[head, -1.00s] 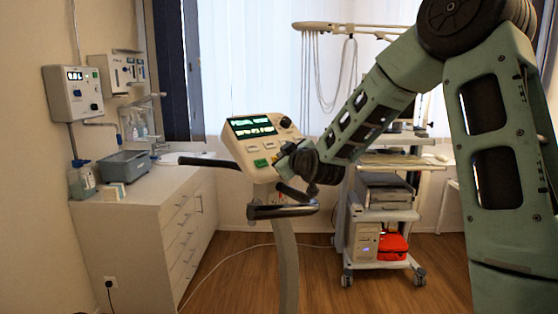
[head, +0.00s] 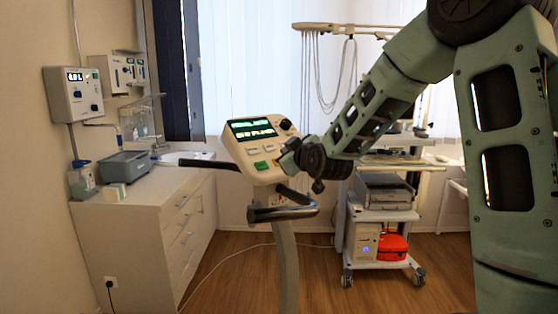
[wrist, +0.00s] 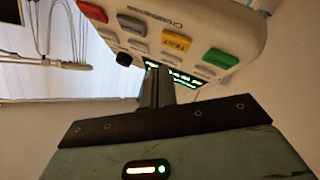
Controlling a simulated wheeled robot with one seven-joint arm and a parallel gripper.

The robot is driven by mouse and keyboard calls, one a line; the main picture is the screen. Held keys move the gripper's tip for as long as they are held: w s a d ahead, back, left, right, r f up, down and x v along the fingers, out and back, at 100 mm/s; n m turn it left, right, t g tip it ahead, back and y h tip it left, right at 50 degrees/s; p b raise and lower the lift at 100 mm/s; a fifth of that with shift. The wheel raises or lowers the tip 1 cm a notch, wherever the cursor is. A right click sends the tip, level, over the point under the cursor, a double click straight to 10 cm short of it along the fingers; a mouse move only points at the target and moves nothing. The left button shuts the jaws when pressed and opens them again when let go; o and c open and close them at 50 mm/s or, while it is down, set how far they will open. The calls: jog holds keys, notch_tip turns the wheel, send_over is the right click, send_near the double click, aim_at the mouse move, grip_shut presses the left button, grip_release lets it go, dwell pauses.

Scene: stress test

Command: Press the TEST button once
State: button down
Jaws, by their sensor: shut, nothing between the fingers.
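The TEST button (wrist: 176,43) is orange with pale lettering, on a cream console between a grey button and a green button (wrist: 221,58) in the wrist view. The console (head: 243,153) stands on a post in the head view, with a lit green-text display (head: 252,129). My gripper (wrist: 158,68) is shut and empty, its dark fingers pointing at the console with the tips just below the TEST button in the picture. I see no clear contact.
A red button (wrist: 92,11) and a black knob (wrist: 124,59) are also on the console. Handlebars (head: 283,212) stick out below it. A white cabinet (head: 150,225) is at left and a wheeled cart (head: 383,215) behind. The wood floor between is mostly clear.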

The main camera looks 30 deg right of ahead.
jog(key=shift+s+d+r+p, duration=0.1)
jog(key=shift+s+r+p, duration=0.25)
jog(key=shift+s+r, duration=0.3)
jog(key=shift+s+r+p, duration=0.3)
jog(key=shift+s+r, duration=0.15)
jog(key=shift+r, duration=0.3)
jog(key=s+r+p, duration=0.3)
jog(key=s+r, duration=0.1)
jog(key=r, duration=0.1)
jog(key=shift+s+d+r+p, duration=0.15)
jog(key=shift+d+r+p, duration=0.1)
jog(key=shift+p, duration=0.15)
